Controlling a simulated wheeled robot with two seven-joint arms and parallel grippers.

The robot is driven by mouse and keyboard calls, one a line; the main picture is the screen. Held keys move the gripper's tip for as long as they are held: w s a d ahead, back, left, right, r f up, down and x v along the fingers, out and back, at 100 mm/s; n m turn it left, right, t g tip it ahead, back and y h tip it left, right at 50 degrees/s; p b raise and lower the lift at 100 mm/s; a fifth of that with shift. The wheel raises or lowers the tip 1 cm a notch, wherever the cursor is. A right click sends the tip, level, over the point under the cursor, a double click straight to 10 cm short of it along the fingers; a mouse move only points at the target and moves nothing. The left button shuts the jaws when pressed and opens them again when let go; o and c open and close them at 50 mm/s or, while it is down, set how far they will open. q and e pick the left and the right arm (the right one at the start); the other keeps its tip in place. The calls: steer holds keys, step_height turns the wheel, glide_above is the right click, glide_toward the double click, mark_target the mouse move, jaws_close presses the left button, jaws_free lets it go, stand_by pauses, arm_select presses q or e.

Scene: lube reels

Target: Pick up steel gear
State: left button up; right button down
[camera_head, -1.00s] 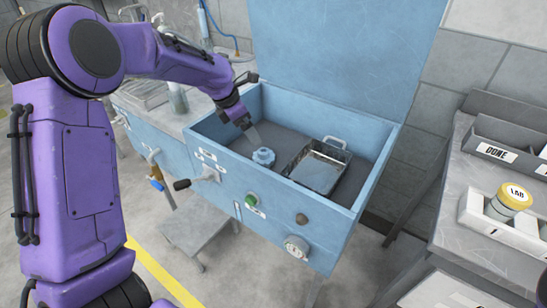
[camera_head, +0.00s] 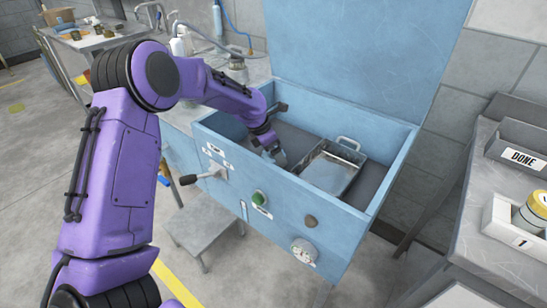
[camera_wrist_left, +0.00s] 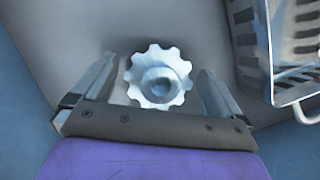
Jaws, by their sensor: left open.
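The steel gear (camera_wrist_left: 157,77) lies on the grey floor of the blue washing basin, and the left wrist view shows its toothed rim and raised round hub. My left gripper (camera_wrist_left: 158,82) is open, with one finger on each side of the gear. In the head view my left gripper (camera_head: 277,156) reaches down into the left part of the basin and mostly hides the gear there. I cannot tell whether the fingers touch the gear. My right gripper is not in view.
A metal basket (camera_head: 327,170) with a handle sits in the basin, right of the gear. The basin's blue front wall (camera_head: 330,208) is close to my arm. A grey bench with a DONE bin (camera_head: 520,159) stands at the right.

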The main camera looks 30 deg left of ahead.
arm_select(q)
steer(key=shift+s+r, duration=0.1)
steer(key=shift+r, duration=0.05)
steer(key=shift+c, duration=1.2)
steer(key=c, duration=1)
steer(key=shift+r, duration=0.1)
steer(key=shift+c, duration=0.8)
